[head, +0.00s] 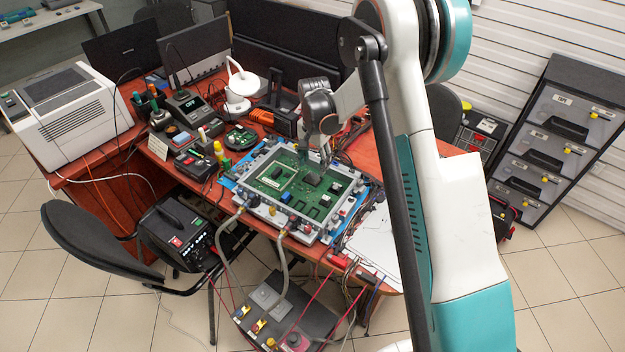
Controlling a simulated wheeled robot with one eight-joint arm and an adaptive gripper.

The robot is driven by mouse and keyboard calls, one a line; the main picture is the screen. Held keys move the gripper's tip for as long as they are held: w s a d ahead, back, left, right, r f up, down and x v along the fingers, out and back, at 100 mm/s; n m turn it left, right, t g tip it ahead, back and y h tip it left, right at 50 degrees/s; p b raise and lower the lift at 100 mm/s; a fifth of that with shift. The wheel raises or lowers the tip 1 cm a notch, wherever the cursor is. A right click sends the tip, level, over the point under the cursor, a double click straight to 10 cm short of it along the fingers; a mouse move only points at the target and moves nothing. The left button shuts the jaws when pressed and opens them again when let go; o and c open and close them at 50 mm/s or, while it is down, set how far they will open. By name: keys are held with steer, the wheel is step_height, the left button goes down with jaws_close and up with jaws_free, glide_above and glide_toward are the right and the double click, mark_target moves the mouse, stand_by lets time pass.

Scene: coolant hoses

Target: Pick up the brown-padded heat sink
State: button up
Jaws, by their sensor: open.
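A green circuit board (297,203) lies in a light grey frame (259,208) on the reddish table. I cannot tell which, if either, is the brown-padded heat sink; no brown pad shows. My gripper (325,158) is open above the board's back edge, just behind the dark block. Its fingers are small and partly hidden, and I see nothing held.
Two grey hoses (283,262) run from the frame's front edge down to a control box (275,318). White papers (376,247) lie right of the frame. A white lamp (238,88), an orange item (284,122) and tools crowd the back and left. A black chair (95,238) stands in front.

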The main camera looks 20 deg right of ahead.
mark_target(313, 175)
steer(key=f+b, duration=0.1)
steer(key=f, duration=0.1)
steer(key=f+b, duration=0.1)
steer(key=f, duration=0.2)
steer(key=shift+w+a+f, duration=0.15)
steer(key=shift+a, duration=0.05)
steer(key=c, duration=1.1)
